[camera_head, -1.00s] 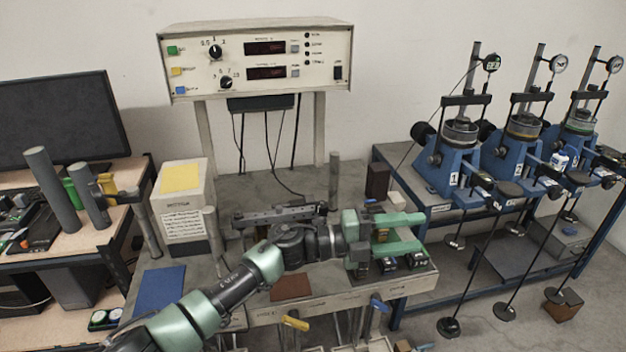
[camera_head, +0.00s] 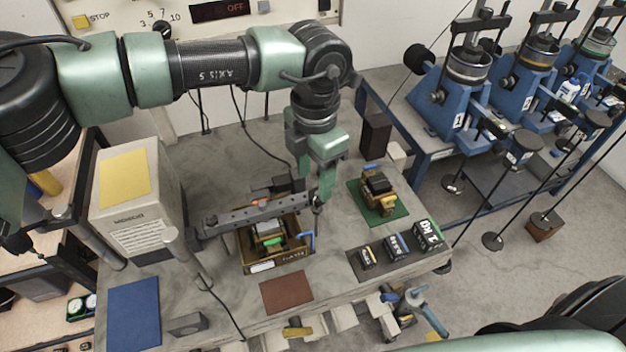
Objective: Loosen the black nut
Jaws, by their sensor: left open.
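My left arm comes in from the left, and its green gripper (camera_head: 316,192) points down above the grey table. It is open, with nothing seen between its fingers, close to the right end of a dark metal bar (camera_head: 262,214). The bar crosses over a shallow box (camera_head: 262,266) of small parts. No black nut can be made out for certain. Three blue lever frames (camera_head: 451,98) stand to the right, apart from the gripper; the nearest has a black round knob (camera_head: 418,59). My right gripper is not in view.
Three dark weights (camera_head: 397,247) lie at the table's front right, and a small device sits on a green mat (camera_head: 380,217). A white box with a yellow top (camera_head: 125,178) stands left. A blue mat (camera_head: 134,313) and a brown mat (camera_head: 287,292) lie bare in front.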

